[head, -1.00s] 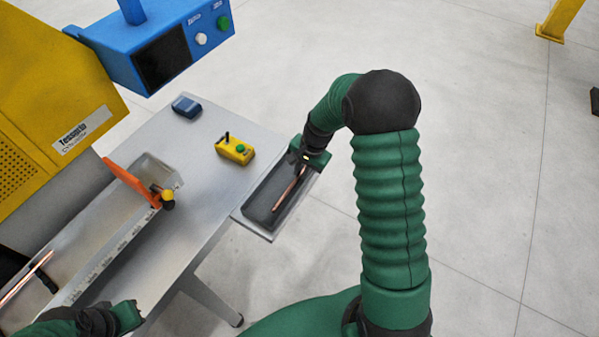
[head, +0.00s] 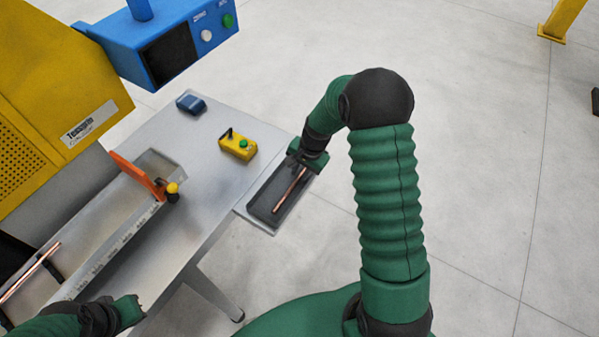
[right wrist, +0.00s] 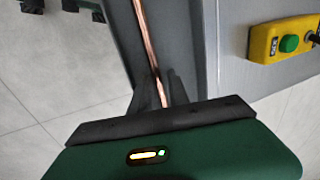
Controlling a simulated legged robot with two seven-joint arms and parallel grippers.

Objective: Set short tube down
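The short copper tube (head: 290,190) lies lengthwise within the grey tray (head: 257,208) at the table's right edge. Whether it touches the tray floor is hard to tell. My right gripper (head: 302,167) is at the tube's far end. In the right wrist view the dark fingers (right wrist: 160,88) close in on both sides of the copper tube (right wrist: 147,35), and it runs out between them along the tray. My left gripper (head: 135,309) is at the lower left, beside the long trough; its fingers are not clear.
A yellow button box (head: 238,146) and a blue device (head: 190,103) sit on the table (head: 190,150) left of the tray. An orange lever (head: 135,173) stands at the trough's end. Another copper tube (head: 30,272) lies at far left. Yellow and blue machinery stands behind.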

